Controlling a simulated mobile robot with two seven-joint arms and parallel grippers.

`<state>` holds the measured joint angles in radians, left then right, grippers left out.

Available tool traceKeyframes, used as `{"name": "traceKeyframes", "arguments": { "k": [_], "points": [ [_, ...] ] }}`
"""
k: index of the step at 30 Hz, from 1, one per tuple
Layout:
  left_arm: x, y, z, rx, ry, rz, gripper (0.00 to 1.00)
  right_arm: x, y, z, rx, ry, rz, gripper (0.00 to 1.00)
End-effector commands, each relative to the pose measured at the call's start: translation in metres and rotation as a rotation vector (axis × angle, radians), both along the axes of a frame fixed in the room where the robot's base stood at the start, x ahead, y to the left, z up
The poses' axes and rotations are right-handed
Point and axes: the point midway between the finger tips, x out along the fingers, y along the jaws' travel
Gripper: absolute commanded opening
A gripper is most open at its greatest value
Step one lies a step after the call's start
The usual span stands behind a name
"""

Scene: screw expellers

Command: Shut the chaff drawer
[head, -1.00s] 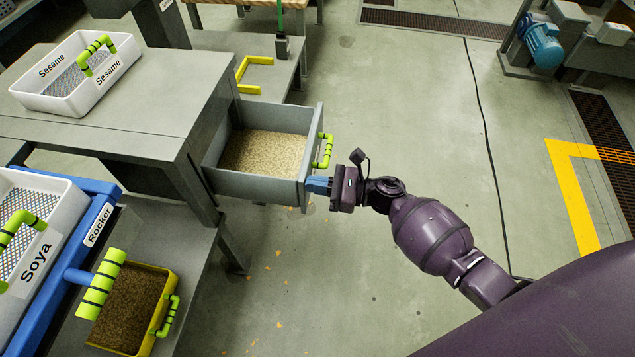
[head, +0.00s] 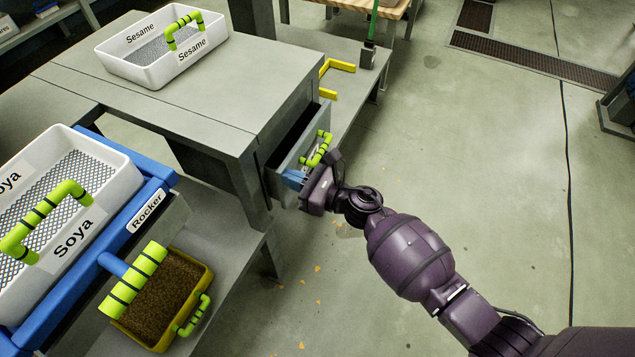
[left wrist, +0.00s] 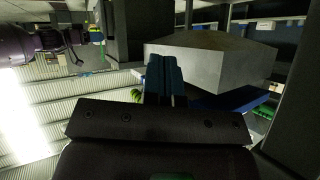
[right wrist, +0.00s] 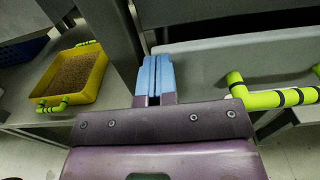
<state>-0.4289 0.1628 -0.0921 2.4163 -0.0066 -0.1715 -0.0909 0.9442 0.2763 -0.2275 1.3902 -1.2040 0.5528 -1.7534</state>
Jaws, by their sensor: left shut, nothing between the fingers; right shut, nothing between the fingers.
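The chaff drawer (head: 283,176) is a grey drawer under the right end of the grey table, with a green and black handle (head: 321,149) on its front. My left gripper (left wrist: 165,75) is shut and empty in the left wrist view, away from the drawer.
A white Sesame tray (head: 120,62) stands on the table (head: 210,110). A white Soya tray (head: 125,178) sits on the blue rocker at left. A yellow bin (head: 208,275) of brown grain is on the lower shelf. The floor (head: 480,170) to the right is clear.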

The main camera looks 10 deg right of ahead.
Motion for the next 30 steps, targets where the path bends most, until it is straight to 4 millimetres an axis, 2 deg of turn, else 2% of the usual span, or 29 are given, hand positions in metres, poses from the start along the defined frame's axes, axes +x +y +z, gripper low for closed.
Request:
{"name": "traceKeyframes", "arguments": {
  "k": [4,12,24,30],
  "points": [
    [-0.001,0.001,-0.002,-0.008,-0.013,0.005,0.00,0.009,0.016,-0.002,0.001,0.002,0.002,0.00],
    [0.000,0.001,-0.001,-0.014,-0.029,0.007,0.00,0.017,0.026,0.001,0.000,-0.001,0.001,0.00],
    [0.000,0.001,0.000,-0.014,-0.033,0.010,0.00,0.019,0.027,0.003,0.002,-0.005,-0.001,0.00],
    [0.000,0.002,0.000,-0.015,-0.033,0.012,0.00,0.018,0.014,0.002,0.001,-0.004,-0.001,0.00]
  ]
}}
